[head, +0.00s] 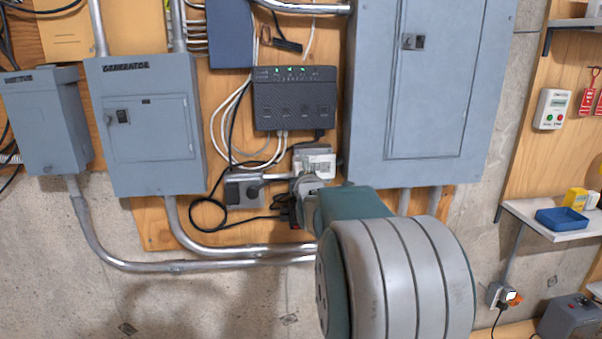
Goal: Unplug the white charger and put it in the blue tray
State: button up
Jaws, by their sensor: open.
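The blue tray (562,219) is shallow and stands on a white shelf above and to the right of the charger. Its visible inside looks empty. My gripper (300,187) is near the middle of the head view, in front of the wall equipment, far left of the charger and tray. My arm hides much of it, and its fingers are hard to make out. It is open, and I see nothing held in it.
The shelf (540,218) also bears a yellow item (575,198). A grey box (570,318) stands low at the right, near the outlet. Grey electrical panels (425,90), a black router (294,98), cables and metal conduits cover the wall. Bare concrete lies between panels and shelf.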

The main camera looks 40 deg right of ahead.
jog(key=shift+d+f, duration=0.1)
dwell(0.3)
grip_shut()
jog(key=shift+s, duration=0.1)
jog(key=shift+v, duration=2.95)
